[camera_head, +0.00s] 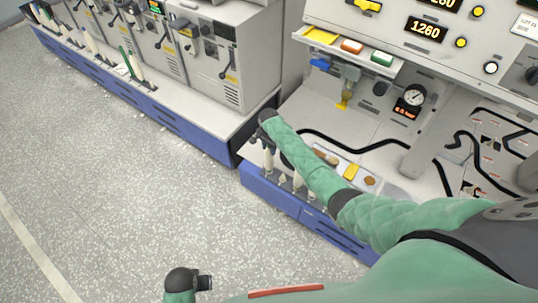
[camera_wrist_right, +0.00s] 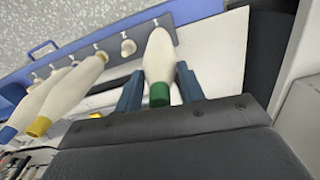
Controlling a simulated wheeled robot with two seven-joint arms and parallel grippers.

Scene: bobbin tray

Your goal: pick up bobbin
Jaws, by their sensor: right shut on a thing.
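A white bobbin (camera_wrist_right: 158,62) with a green end sits between the two fingers of my right gripper (camera_wrist_right: 160,90) in the right wrist view, and the gripper is shut on it. In the head view my right gripper (camera_head: 268,143) is at the left end of a row of bobbins over the blue-fronted bench, partly hidden by its wrist.
A machine panel (camera_head: 425,50) with displays and knobs stands behind the bench (camera_head: 270,192). A black cable (camera_head: 345,146) and a yellow item (camera_head: 351,172) lie near my right arm. Another machine row (camera_head: 190,50) is at the upper left. The speckled floor (camera_head: 110,180) is clear.

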